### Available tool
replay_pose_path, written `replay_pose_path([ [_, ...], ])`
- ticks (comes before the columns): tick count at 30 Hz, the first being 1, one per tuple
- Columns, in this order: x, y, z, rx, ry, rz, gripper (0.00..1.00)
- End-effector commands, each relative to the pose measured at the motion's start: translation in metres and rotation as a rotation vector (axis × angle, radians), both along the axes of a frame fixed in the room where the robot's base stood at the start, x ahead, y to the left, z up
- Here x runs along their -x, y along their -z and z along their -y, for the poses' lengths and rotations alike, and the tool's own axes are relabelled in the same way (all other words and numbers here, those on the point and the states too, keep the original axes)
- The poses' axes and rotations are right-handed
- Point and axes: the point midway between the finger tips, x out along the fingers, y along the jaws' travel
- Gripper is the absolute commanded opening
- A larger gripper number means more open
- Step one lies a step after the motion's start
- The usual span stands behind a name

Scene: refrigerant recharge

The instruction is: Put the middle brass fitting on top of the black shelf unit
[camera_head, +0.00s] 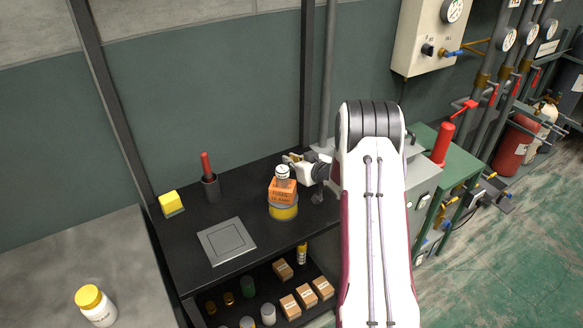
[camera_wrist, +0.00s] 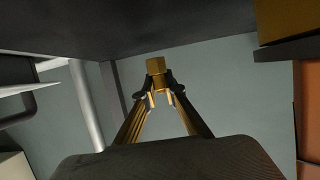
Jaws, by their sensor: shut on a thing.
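My gripper (camera_wrist: 157,92) is shut on a small blocky brass fitting (camera_wrist: 156,66), held between the fingertips in the wrist view. In the head view, my gripper (camera_head: 293,161) is at the right rear of the black shelf unit (camera_head: 180,254), beside the stack with the white bottle. The fitting is small and partly hidden by the fingers there. The gap between the fitting and the shelf top cannot be told.
Cartons (camera_head: 290,307) and small containers fill the lower shelf. Bare top lies between them.

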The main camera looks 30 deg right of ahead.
Motion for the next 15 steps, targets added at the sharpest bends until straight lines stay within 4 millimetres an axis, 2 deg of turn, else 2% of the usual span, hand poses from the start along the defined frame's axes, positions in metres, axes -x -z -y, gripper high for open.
replay_pose_path([
  [9, 0.000, 0.029, 0.000, -0.001, 0.000, -0.001, 0.00],
  [15, 0.000, 0.032, 0.000, 0.001, 0.000, 0.001, 0.00],
])
